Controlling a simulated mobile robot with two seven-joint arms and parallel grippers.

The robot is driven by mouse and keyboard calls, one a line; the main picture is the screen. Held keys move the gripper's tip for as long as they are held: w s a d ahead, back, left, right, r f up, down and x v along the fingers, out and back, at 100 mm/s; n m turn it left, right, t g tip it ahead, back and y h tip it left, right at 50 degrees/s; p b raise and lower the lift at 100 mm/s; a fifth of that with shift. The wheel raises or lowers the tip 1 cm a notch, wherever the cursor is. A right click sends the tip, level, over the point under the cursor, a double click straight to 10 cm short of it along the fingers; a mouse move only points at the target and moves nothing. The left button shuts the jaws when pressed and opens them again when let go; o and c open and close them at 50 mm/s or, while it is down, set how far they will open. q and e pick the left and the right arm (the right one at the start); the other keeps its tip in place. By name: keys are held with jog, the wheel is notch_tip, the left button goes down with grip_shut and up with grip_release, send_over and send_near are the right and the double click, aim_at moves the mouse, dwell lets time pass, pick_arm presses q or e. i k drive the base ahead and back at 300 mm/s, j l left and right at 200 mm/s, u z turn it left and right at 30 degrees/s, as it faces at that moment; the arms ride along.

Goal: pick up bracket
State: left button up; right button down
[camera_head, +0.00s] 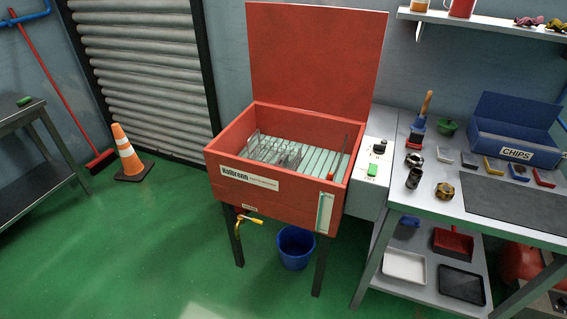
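I cannot pick out the bracket with certainty. Small metal parts lie on the bench at the right: a dark cylindrical part (414,178), a brass-coloured part (444,191) and a dark round part (414,159). Several small trays or holders stand in a row behind the dark mat, among them a yellow one (494,166) and a red one (543,178); their contents are too small to tell. An open red parts washer (225,150) stands in the middle with a wire basket (272,150) inside. Any small part in the basket is not clear. Neither gripper is in view.
The bench (420,205) also holds a dark mat (510,200), a blue CHIPS bin (517,152) and a brush (420,120). A blue bucket (295,248) stands under the washer. A cone (130,155) and broom are at the left. Green floor in front is clear.

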aim_at(281, 162)
jog(key=i+l+z, duration=0.1)
jog(key=i, duration=0.35)
jog(key=i+l+z, duration=0.1)
jog(key=i, duration=0.35)
